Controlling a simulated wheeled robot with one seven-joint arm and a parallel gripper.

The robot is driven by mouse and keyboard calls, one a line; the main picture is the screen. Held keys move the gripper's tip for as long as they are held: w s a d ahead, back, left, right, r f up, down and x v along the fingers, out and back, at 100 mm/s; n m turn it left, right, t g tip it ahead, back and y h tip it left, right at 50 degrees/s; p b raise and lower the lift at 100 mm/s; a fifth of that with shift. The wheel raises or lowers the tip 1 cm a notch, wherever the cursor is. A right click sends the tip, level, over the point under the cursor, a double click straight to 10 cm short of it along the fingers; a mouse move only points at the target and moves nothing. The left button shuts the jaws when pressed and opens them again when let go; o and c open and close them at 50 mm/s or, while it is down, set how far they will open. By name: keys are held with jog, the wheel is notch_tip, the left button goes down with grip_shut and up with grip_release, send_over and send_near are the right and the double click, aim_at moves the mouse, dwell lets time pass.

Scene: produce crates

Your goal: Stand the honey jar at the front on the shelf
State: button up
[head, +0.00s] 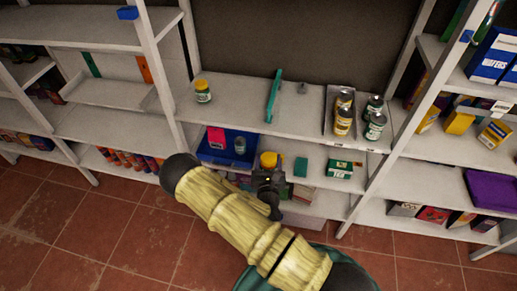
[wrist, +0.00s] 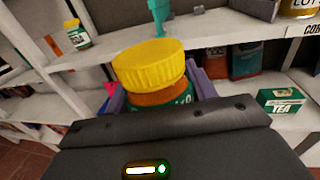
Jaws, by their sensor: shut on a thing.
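The honey jar, with a ribbed yellow lid, amber contents and a green label, is held upright in my gripper (head: 268,180). Its lid (wrist: 150,65) fills the middle of the wrist view, and it also shows as a yellow spot in the head view (head: 269,159). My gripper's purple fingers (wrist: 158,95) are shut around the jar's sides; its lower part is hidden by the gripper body. The shelf's upper board (head: 236,108) is behind and above the jar. A similar yellow-lidded jar (head: 203,92) stands on that board at the left; it also shows in the wrist view (wrist: 76,36).
A teal divider (head: 273,97) stands upright on the upper board. A tray (head: 329,130) with several cans is right of it. Bare board lies between jar and divider.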

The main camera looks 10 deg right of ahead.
jog(key=s+d+f+n+y, duration=0.2)
jog(key=s+d+f+y, duration=0.1)
jog(key=f, duration=0.3)
jog(key=shift+s+d+f, duration=0.3)
jog(key=shift+s+d, duration=0.1)
jog(key=shift+s, duration=0.25)
jog(key=shift+a, duration=0.1)
